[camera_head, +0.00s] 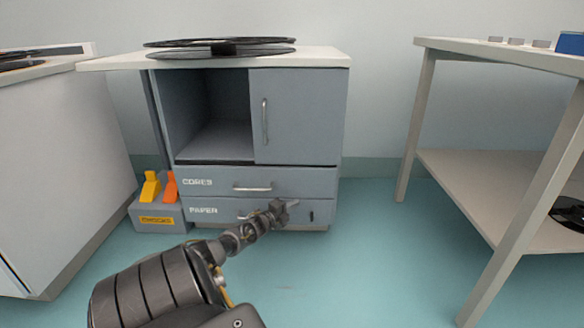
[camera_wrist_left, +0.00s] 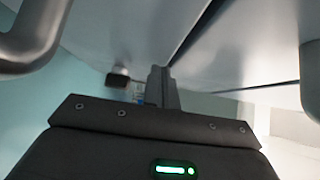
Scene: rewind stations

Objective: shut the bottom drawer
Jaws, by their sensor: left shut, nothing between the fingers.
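The bottom drawer (camera_head: 225,212), grey and labelled PAPER, is the lowest front of the grey cabinet. It looks close to flush with the drawer above; I cannot tell how far out it stands. Its handle is partly hidden behind my left gripper (camera_head: 283,207). That gripper is shut and empty, in front of the drawer's right half; I cannot tell if it touches. In the left wrist view, the shut fingers (camera_wrist_left: 162,80) point at grey panels with dark seams between them. My right gripper is not in view.
The CORES drawer (camera_head: 215,182) is above, under an open compartment and a door (camera_head: 298,118). A grey box (camera_head: 157,217) with yellow and orange items stands at the cabinet's left. A table (camera_head: 480,170) stands at the right. The floor (camera_head: 350,265) between is clear.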

